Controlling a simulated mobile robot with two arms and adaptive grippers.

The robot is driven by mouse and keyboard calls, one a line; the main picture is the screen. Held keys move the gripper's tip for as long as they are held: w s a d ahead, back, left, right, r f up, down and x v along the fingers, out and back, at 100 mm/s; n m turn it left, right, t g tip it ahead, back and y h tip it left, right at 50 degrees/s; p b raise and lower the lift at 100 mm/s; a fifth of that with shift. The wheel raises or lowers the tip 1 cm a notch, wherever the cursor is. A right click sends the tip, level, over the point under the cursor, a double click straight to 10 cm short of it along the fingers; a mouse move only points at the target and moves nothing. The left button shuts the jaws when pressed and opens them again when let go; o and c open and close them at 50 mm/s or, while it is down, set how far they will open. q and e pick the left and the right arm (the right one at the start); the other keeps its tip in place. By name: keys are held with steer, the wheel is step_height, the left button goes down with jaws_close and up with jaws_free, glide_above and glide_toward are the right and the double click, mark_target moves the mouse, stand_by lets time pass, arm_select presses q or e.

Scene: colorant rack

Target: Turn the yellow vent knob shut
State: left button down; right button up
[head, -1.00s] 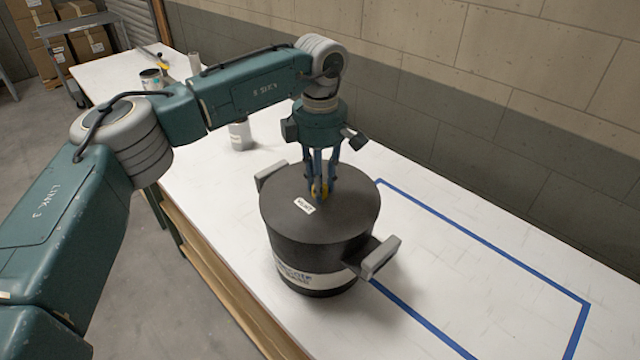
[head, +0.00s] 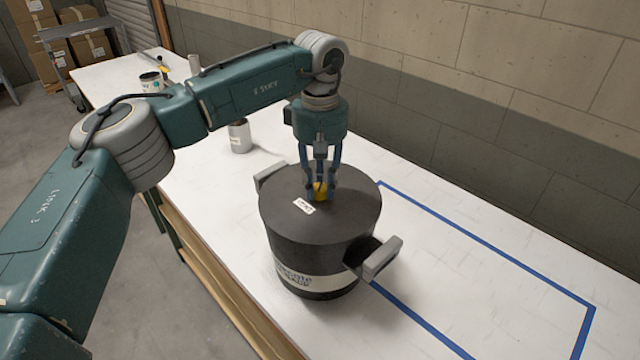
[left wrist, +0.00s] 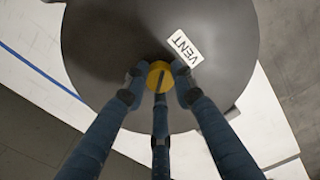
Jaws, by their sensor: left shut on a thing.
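The yellow vent knob (head: 320,190) stands on the lid of a dark grey pot (head: 290,225), beside a small white label. In the left wrist view the yellow knob (left wrist: 158,73) sits between my fingers, and the label (left wrist: 184,48) reads VENT. My left gripper (head: 320,187) points straight down over the lid and is shut on the knob. Its blue fingers hide part of the knob's sides. My right gripper is not in view.
The pot has grey side handles (head: 380,258) and stands on a white table (head: 450,290) with a blue tape outline (head: 500,255) to the right. A grey can (head: 240,138) and an open tin (head: 152,82) stand farther back. A block wall runs behind.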

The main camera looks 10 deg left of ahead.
arm_select(q)
steer(key=m, duration=0.3)
steer(key=shift+r+m, duration=0.15)
steer(key=shift+m, duration=1.55)
steer(key=c, duration=1.4)
jaws_free()
steer(key=shift+c, duration=0.2)
steer(key=shift+s, duration=0.1)
